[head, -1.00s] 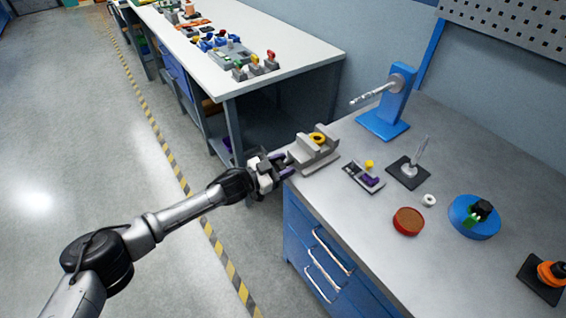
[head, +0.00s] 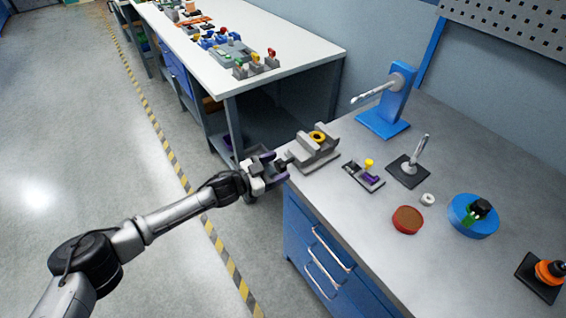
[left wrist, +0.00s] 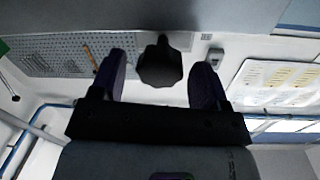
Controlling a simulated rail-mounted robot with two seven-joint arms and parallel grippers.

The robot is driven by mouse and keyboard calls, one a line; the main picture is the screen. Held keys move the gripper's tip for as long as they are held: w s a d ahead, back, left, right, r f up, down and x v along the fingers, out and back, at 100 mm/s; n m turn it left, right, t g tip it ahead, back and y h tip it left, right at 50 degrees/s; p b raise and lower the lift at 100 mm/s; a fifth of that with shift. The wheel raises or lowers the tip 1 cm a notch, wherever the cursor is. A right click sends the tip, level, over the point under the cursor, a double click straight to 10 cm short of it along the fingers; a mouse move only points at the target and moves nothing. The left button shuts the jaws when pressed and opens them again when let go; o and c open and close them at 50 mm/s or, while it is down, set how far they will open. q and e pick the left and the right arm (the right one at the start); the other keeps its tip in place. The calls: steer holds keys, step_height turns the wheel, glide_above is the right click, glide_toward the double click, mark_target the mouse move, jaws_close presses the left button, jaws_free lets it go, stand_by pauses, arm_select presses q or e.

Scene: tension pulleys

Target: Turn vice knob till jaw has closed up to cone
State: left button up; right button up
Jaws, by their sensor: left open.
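The grey vice (head: 312,158) stands at the near left corner of the right bench. A yellow ring-shaped part (head: 317,136) sits between its jaws; from above I cannot tell whether it is the cone, or how wide any jaw gap is. The dark vice knob (left wrist: 160,63) shows in the left wrist view, between the two purple fingers and just beyond or level with their tips. My left gripper (head: 277,167) is open at the knob side of the vice, past the bench edge, with no clear contact on the knob. My right gripper is not in view.
On the bench stand a blue stand with a grey rod (head: 392,100), a purple and yellow part (head: 364,176), a black-based lever (head: 409,170), a red disc (head: 407,219) and a blue disc (head: 474,216). Open floor lies left of the bench.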

arm_select(q)
steer(key=p+v, duration=0.2)
steer(key=v, duration=0.9)
steer(key=shift+s+a+f, duration=0.1)
steer(key=shift+s, duration=0.1)
